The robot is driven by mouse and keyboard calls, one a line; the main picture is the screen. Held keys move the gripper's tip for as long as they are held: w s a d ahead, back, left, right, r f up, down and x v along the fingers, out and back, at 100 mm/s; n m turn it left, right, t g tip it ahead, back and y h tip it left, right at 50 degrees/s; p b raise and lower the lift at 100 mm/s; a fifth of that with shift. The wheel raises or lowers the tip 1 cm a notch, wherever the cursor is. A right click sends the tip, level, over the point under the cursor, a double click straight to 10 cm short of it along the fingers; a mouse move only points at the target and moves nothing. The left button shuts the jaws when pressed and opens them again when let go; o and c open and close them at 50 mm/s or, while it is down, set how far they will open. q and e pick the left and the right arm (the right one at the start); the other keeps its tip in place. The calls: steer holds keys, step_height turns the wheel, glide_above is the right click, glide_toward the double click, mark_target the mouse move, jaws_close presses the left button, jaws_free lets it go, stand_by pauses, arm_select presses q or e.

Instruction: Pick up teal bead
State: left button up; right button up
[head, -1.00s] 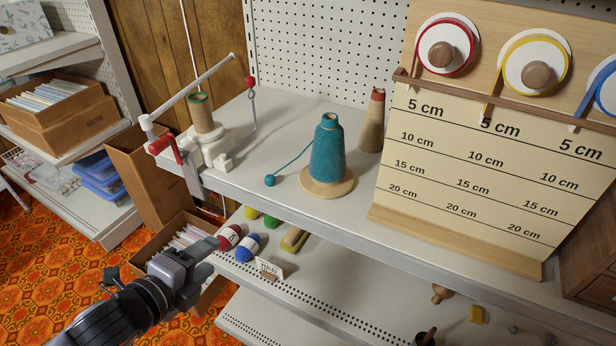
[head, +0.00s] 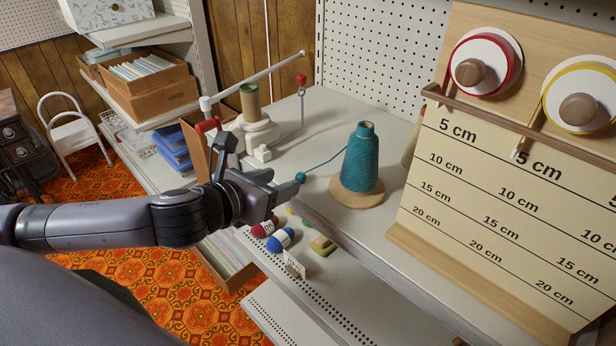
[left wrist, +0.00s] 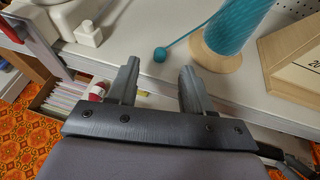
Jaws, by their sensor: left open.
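The small round teal bead (head: 300,177) is at the end of a teal thread at the shelf's front edge. The thread runs to a teal cone of yarn (head: 359,160) on a round wooden base (head: 345,194). In the left wrist view the bead (left wrist: 160,54) lies on the shelf just beyond and between the fingertips. My left gripper (head: 252,172) is open and empty, at the shelf's front edge to the left of the bead. Its two fingers also show spread apart in the left wrist view (left wrist: 160,75). My right gripper does not show.
A white winder (head: 252,128) with a red-knobbed arm stands behind and left of the bead. A wooden board with ribbon spools and a length chart (head: 480,190) stands to the right. A lower shelf (head: 315,290) holds several yarn balls.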

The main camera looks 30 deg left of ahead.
mark_target(298, 177)
arm_select(q)
steer(key=shift+p+x, duration=0.35)
steer(key=shift+x, duration=2.7)
steer(key=shift+s, duration=0.1)
jaws_close()
